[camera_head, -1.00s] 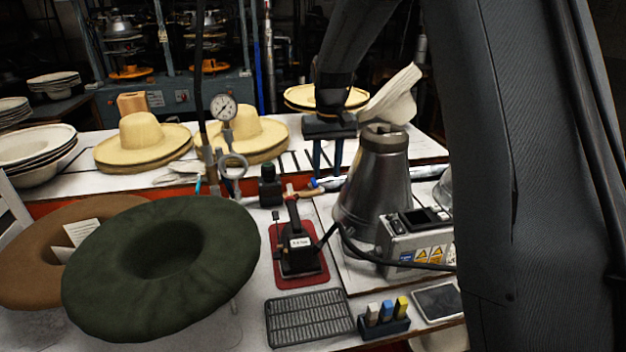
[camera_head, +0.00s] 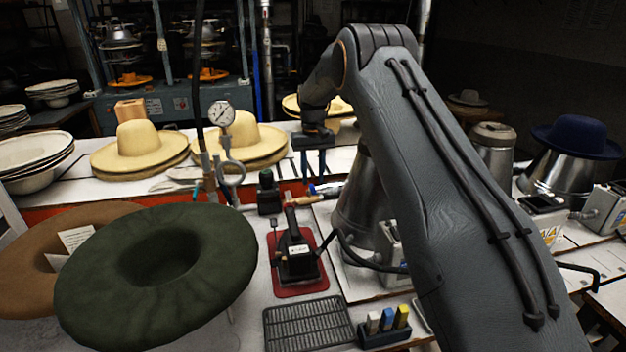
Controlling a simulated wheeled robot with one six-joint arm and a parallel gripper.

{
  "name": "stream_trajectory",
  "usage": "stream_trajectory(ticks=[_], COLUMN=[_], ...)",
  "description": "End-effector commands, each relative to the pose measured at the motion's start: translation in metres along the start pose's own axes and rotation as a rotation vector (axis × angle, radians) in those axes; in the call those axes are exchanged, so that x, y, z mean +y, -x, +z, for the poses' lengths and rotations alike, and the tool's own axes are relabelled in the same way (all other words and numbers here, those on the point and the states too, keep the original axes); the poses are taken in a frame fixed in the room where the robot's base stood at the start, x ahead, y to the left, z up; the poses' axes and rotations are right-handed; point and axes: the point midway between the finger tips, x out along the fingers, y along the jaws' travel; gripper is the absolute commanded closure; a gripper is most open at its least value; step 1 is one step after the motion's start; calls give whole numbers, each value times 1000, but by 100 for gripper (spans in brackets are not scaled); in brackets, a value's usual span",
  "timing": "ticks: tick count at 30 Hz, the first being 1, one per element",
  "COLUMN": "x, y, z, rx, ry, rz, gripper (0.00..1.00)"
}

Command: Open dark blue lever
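A small dark blue piece (camera_head: 313,189), likely the lever, lies among the fittings at mid-table, beside a silver-white rod running right. My gripper (camera_head: 314,176) points down, its two fingers apart with nothing seen between them. In the picture its tips are just above the blue piece; I cannot tell the true distance or whether they touch. A wooden-handled tool (camera_head: 303,201) lies just in front. My arm hides much of the metal cone (camera_head: 357,210) to the right.
A black hand press (camera_head: 295,256) stands on a red mat. A green hat (camera_head: 160,265) fills the front left. Straw hats (camera_head: 140,145) and a pressure gauge (camera_head: 222,113) stand behind. A blue hat (camera_head: 577,137) sits on a metal cone at right.

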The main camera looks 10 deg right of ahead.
Motion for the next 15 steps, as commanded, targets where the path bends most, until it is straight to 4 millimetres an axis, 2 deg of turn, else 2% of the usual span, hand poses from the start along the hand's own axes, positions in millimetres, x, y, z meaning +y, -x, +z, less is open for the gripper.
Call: stream_trajectory(ticks=[6,15], x=[0,0], y=[-21,-25], z=[0,0], rx=[0,1], ry=[0,0], rz=[0,0], gripper=[67,67])
